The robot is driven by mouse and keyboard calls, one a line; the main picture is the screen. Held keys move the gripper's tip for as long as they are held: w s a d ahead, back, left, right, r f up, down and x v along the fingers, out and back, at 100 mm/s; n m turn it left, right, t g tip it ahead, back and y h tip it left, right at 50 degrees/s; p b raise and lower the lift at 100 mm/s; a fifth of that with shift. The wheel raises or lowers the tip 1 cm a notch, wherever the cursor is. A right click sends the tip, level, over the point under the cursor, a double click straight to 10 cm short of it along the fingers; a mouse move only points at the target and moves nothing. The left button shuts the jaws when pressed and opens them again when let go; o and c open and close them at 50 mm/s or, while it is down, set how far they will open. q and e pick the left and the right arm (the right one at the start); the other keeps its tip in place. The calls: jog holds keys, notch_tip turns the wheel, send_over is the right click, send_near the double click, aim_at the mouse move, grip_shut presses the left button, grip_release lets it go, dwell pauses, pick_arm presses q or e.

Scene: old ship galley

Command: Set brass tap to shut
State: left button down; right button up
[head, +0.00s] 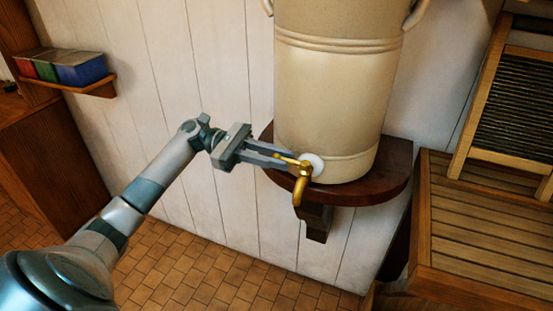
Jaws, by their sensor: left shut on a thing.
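The brass tap (301,188) sticks out from the lower front of a large cream stoneware crock (330,100), in front of a pale round collar. Its spout bends downward. Its small lever points to the left, toward my gripper. My left gripper (279,159) reaches in from the left, with its fingers shut on the tap's lever. The fingers partly hide the lever, so its exact angle is hard to tell. No water shows below the spout. My right gripper is not in view.
The crock stands on a dark rounded wooden wall shelf (392,178) with a bracket below. A slatted wooden bench (480,235) and a washboard (515,105) are at the right. Tiled floor lies open below.

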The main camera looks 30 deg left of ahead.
pick_arm(q)
jog(key=c, duration=1.8)
grip_release()
jog(key=shift+c, duration=0.2)
jog(key=shift+a, duration=0.1)
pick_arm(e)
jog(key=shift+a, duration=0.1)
